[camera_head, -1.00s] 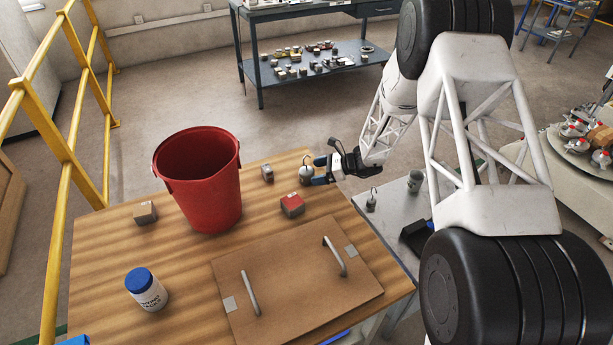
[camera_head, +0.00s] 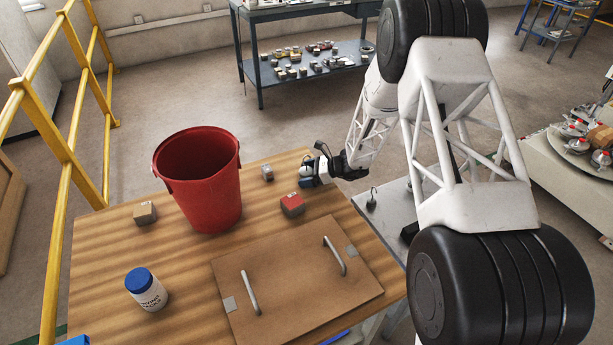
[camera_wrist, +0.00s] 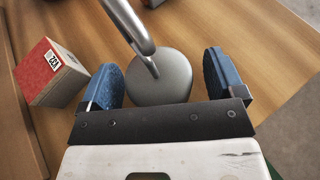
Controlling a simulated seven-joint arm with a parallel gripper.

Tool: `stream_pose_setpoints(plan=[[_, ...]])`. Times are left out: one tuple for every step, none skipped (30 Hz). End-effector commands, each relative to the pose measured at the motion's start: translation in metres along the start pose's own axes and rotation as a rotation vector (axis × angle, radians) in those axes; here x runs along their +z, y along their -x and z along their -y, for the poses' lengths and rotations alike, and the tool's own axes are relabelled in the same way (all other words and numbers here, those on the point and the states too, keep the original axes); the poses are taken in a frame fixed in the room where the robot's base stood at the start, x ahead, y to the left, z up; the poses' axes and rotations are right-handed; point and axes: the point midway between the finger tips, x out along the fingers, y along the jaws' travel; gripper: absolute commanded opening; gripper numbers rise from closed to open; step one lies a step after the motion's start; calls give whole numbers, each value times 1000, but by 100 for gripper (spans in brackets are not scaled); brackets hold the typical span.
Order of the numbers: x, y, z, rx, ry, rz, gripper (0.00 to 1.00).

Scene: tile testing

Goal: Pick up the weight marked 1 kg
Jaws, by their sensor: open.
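A grey metal weight with a hook (camera_wrist: 160,80) stands on the wooden table (camera_head: 110,250); no marking is readable on it. In the wrist view it sits between the two blue fingers of my gripper (camera_wrist: 160,62), with a visible gap on the right and a smaller one on the left. My gripper is open around it and low over the table. In the head view my gripper (camera_head: 308,176) is at the table's far right edge and hides most of the weight. Another small hooked weight (camera_head: 372,202) stands on the grey side table.
A red-topped block (camera_head: 292,205) lies just left of my gripper, and also shows in the wrist view (camera_wrist: 50,72).

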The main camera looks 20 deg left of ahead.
Motion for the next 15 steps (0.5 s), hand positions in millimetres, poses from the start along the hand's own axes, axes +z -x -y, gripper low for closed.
stream_pose_setpoints(plan=[[0, 0, 0, 0, 0, 0, 88], [0, 0, 0, 0, 0, 0, 87], [0, 0, 0, 0, 0, 0, 81], [0, 0, 0, 0, 0, 0, 76], [0, 0, 0, 0, 0, 0, 71], [0, 0, 0, 0, 0, 0, 65], [0, 0, 0, 0, 0, 0, 61], [0, 0, 0, 0, 0, 0, 56], [0, 0, 0, 0, 0, 0, 50], [0, 0, 0, 0, 0, 0, 45], [0, 0, 0, 0, 0, 0, 41], [0, 0, 0, 0, 0, 0, 35], [0, 0, 0, 0, 0, 0, 30], [0, 0, 0, 0, 0, 0, 26], [0, 0, 0, 0, 0, 0, 19]])
